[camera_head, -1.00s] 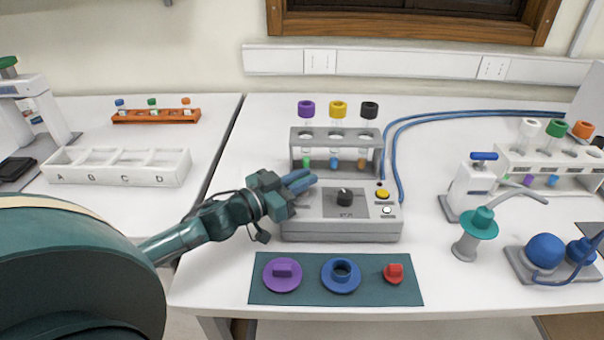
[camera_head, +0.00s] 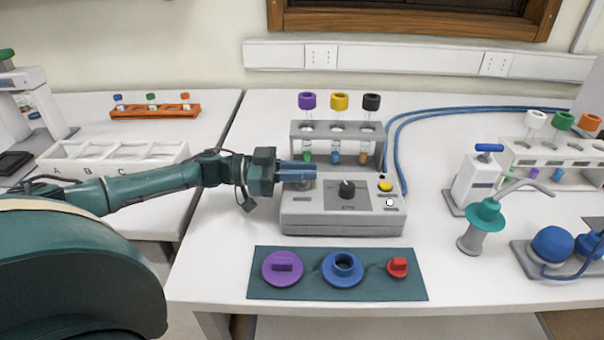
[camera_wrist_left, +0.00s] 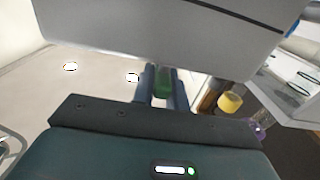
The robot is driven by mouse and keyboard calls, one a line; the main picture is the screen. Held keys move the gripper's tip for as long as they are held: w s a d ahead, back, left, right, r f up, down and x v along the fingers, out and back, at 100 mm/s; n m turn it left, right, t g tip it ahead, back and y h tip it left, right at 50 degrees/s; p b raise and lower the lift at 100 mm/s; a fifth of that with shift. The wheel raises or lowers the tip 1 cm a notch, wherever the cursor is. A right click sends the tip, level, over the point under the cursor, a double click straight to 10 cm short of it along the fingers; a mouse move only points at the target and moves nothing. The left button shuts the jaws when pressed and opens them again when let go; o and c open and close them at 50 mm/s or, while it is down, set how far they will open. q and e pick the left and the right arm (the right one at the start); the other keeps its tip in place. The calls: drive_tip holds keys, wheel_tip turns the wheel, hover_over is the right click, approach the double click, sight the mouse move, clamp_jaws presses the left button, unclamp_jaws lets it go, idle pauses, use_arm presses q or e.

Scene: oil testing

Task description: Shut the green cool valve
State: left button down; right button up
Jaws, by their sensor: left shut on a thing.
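My left gripper (camera_head: 306,174) reaches in from the left at the upper left of the grey control box (camera_head: 300,218), in front of the tube rack. In the left wrist view its two blue fingers (camera_wrist_left: 163,88) are shut on a small green part, the green cool valve (camera_wrist_left: 163,80). A large light grey body (camera_wrist_left: 180,40) is right beyond the fingertips in that view. In the head view the green valve is hidden by the gripper, and its turn cannot be read. My right gripper is not in view.
A grey rack (camera_head: 300,128) with three capped tubes stands behind the box. A dark mat (camera_head: 315,290) with purple, blue and red parts lies in front. A teal-collared stand (camera_head: 486,214) and a white dispenser (camera_head: 478,183) stand to the right.

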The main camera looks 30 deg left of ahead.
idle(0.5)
use_arm(q)
drive_tip(key=c, duration=1.4)
unclamp_jaws()
drive_tip(key=b+v, duration=0.2)
drive_tip(key=v, duration=1.1)
drive_tip(key=shift+a+f, duration=0.1)
